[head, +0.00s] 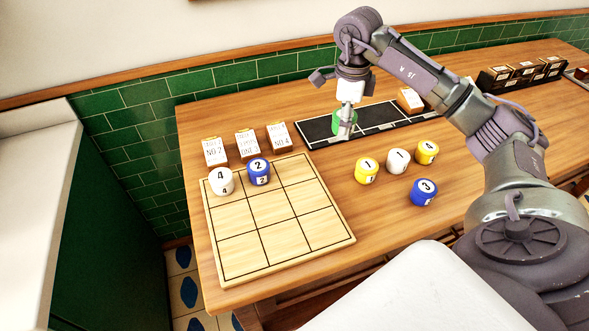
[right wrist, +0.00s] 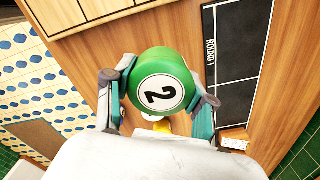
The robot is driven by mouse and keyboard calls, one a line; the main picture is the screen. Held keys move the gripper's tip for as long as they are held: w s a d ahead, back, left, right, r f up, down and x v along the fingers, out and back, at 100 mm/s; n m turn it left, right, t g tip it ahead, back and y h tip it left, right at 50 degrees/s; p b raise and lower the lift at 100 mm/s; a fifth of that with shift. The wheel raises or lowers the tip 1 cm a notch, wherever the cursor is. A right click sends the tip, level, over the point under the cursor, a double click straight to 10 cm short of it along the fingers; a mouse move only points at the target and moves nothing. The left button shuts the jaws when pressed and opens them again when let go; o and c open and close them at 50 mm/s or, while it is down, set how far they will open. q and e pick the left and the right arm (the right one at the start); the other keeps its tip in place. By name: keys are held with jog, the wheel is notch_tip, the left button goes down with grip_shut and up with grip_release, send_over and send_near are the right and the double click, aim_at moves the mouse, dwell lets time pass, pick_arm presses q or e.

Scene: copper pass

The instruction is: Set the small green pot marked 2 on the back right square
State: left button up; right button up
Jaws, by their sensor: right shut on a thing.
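My right gripper (head: 346,112) is shut on the small green pot (head: 341,129), which shows low in its fingers over the black strip at the back of the table. In the right wrist view the pot (right wrist: 160,68) sits between the two fingers, its white disc with a 2 facing the camera. The wooden grid board (head: 236,255) lies on the table to the left. Its back right square (head: 293,170) is empty. A white pot marked 4 (head: 221,184) is on the back left square and a blue pot marked 2 (head: 259,177) on the back middle square. My left gripper is out of view.
Yellow pots (head: 367,176) (head: 427,157), a white pot marked 1 (head: 398,166) and a blue pot marked 3 (head: 423,197) stand right of the board. Several cards on wooden blocks (head: 246,146) stand behind it. A black strip (head: 385,117) lies farther back.

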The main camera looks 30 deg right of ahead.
jog(key=shift+w+a+f+m, duration=0.1)
jog(key=shift+w+a+m, duration=0.05)
jog(key=shift+a+m, duration=0.15)
jog(key=p, duration=0.4)
send_over(295, 170)
notch_tip(295, 170, down, 6)
jog(key=shift+d+f, duration=0.1)
jog(key=shift+f, duration=0.25)
notch_tip(295, 170, down, 3)
jog(key=shift+p, duration=0.55)
jog(key=shift+f, duration=0.4)
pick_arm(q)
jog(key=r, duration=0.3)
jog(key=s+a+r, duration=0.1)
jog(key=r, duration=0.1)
pick_arm(e)
jog(key=shift+f, duration=0.1)
jog(key=shift+f, duration=0.15)
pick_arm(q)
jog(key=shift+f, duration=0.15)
pick_arm(e)
jog(key=o, duration=1.3)
jog(key=shift+c, duration=0.2)
